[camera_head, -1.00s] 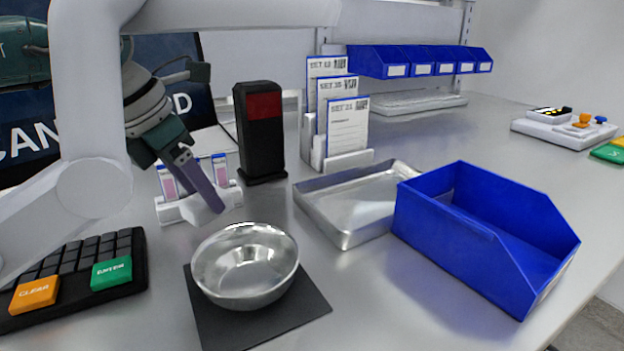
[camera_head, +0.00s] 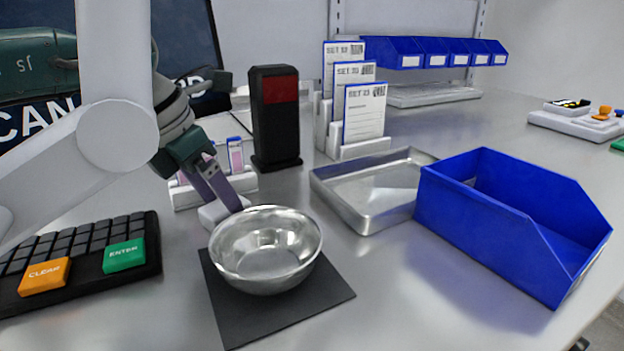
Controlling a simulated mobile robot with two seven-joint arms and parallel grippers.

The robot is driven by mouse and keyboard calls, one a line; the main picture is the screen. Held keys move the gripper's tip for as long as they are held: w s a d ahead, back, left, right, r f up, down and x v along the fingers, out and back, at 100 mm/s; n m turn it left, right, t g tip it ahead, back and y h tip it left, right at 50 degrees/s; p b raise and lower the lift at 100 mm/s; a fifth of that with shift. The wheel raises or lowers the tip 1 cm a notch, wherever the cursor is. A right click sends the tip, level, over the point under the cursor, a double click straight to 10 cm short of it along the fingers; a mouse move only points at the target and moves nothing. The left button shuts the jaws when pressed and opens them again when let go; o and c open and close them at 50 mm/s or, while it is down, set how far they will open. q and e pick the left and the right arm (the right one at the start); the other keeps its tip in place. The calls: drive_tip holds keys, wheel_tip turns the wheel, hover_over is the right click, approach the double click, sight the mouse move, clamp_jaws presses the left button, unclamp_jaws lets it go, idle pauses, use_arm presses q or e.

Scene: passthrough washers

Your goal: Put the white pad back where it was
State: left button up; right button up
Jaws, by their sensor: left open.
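My left gripper (camera_head: 222,197) points down and right, just behind the metal bowl and in front of a small white holder (camera_head: 184,196) with pink-and-white pieces. Its jaws are open, seen nearly edge-on. A small white block (camera_head: 214,213) shows at the fingertips, partly hidden by the finger and by the bowl's rim. It may be the white pad, but I cannot tell, nor whether it touches the fingers or the table. The metal bowl (camera_head: 266,252) stands on a dark square mat (camera_head: 312,303). My right gripper is not in view.
A black keypad (camera_head: 140,262) lies at left. A metal tray (camera_head: 370,213), a blue bin (camera_head: 490,235) and a card rack (camera_head: 362,149) are to the right.

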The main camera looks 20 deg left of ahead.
use_arm(q)
drive_tip(key=shift+r, duration=0.1)
drive_tip(key=v, duration=1.2)
